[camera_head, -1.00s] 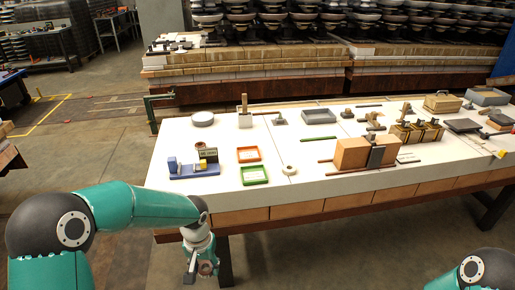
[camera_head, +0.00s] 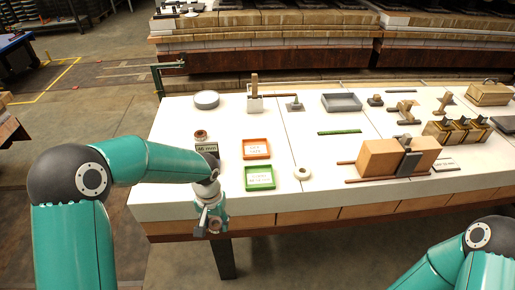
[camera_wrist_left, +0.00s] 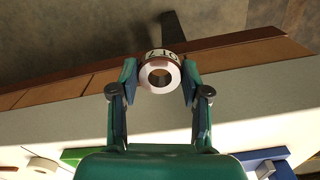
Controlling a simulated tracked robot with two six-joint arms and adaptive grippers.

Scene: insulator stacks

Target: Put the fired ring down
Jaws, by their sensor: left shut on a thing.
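My left gripper (camera_head: 208,226) is shut on a pale ring (camera_head: 215,226), held at the front edge of the table. In the left wrist view the ring (camera_wrist_left: 158,75) sits between the two fingertips, its round hole facing the camera and a dark-lettered band on its upper side. A green tray (camera_head: 261,188) and an orange tray (camera_head: 257,158), each with a label inside, stand on the table right of the gripper. Another pale ring (camera_head: 301,172) lies right of the green tray. My right gripper is out of view.
A "46 mm" sign (camera_head: 207,148) with a brown round piece by it stands behind my left arm, which partly hides that area. A brown block (camera_head: 378,160) stands to the right. A grey round dish (camera_head: 206,99) is at the back. White tabletop between trays and block is mostly clear.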

